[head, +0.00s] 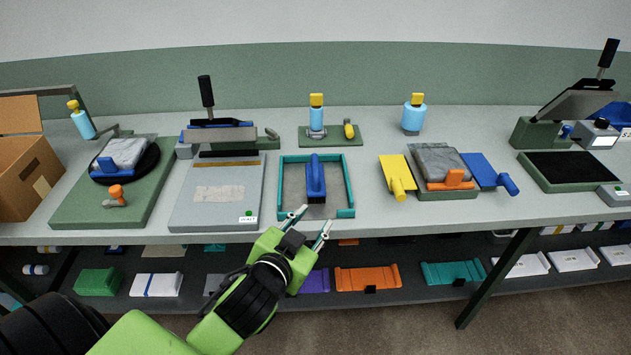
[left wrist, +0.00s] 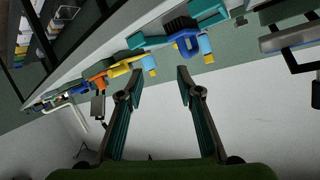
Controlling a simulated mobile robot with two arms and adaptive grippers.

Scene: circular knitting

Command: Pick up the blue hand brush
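The blue hand brush (head: 315,181) sits inside a shallow teal-framed tray (head: 350,187) on the middle of the grey workbench. In the left wrist view the brush (left wrist: 187,42) shows its blue handle and dark bristles, beyond and slightly right of the fingertips. My left gripper (head: 316,217) is open and empty, in front of the bench near the tray's front edge and apart from the brush. Its two spread fingers also show in the left wrist view (left wrist: 159,75). My right gripper is not in view.
A grey board (head: 217,211) lies left of the tray. A yellow scoop (head: 397,175) and a grey block (head: 437,160) are on the right. Blue bottles (head: 317,118) stand behind. A lower shelf (head: 410,292) under the bench holds coloured parts.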

